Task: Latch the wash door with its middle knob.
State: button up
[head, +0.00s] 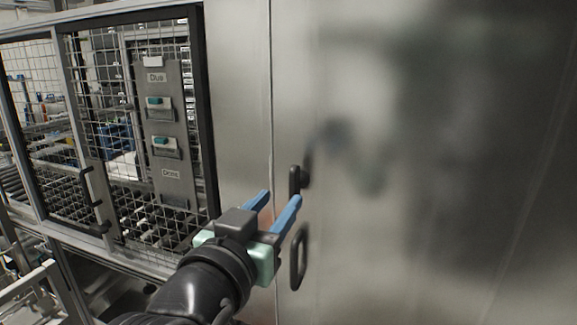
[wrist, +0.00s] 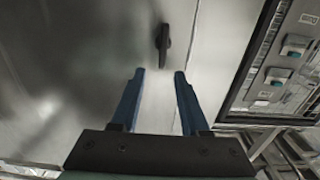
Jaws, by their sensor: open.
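The wash door (head: 430,180) is a large smooth steel panel filling the right of the head view; it also shows in the wrist view (wrist: 60,60). A dark knob (head: 295,181) sits near its left edge, just right of the vertical seam, its grip looking upright. In the wrist view the knob (wrist: 163,42) lies just beyond the fingertips, roughly in line with the gap. My gripper (head: 280,200) has blue fingers, spread and empty, pointing at the door slightly below the knob. The fingers also show in the wrist view (wrist: 159,73). The knob appears apart from them.
A black loop handle (head: 299,257) is on the door below the knob, close to my gripper's right side.

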aim_at(293, 180)
jog(key=p+x, duration=0.3)
jog(key=x, duration=0.5)
jog(key=shift+w+r+p, duration=0.1)
jog(key=shift+w+p, duration=0.25)
jog(key=shift+w, duration=0.4)
grip_shut()
